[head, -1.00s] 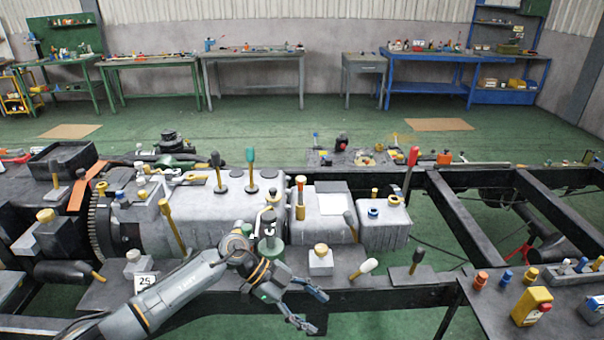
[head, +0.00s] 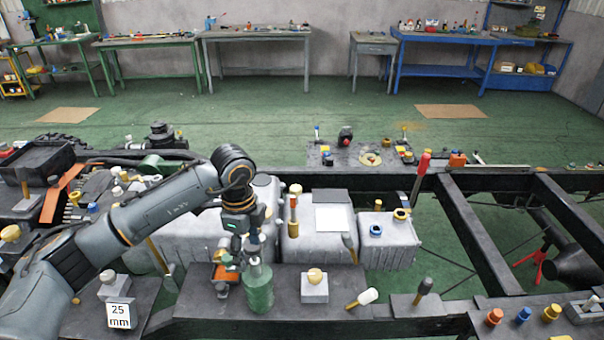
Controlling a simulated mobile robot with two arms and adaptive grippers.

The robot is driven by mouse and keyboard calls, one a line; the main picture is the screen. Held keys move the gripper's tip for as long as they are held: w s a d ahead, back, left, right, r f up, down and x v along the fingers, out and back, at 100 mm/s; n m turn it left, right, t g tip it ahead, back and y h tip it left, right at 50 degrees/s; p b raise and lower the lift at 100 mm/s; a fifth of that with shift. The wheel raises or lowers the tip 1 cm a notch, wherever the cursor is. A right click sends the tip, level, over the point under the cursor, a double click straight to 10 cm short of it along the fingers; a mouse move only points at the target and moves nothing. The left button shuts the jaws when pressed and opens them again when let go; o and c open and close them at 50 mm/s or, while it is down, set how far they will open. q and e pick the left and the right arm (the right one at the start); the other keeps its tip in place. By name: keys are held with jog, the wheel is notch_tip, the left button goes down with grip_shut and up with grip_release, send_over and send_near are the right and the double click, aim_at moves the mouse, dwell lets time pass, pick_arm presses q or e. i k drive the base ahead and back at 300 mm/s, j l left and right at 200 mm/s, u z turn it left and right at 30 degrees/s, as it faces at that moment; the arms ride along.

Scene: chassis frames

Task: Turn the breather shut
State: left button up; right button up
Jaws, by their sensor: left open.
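My left gripper (head: 242,255) points down over the front of the grey gearbox housing (head: 180,240) and is open. Its fingers are beside or in front of the neck of a green bottle (head: 258,290); I cannot tell if they touch it. I cannot tell for sure which part is the breather. My left arm hides much of the housing's left part. My right gripper is not in view.
A small block with a yellow knob (head: 314,285) and a white-tipped handle (head: 362,298) are right of the bottle. A red-handled lever (head: 420,178) stands behind the right box. A block marked 25 mm (head: 118,312) is at front left. Open frame gaps lie right.

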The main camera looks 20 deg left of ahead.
aim_at(296, 190)
jog(key=i, duration=1.35)
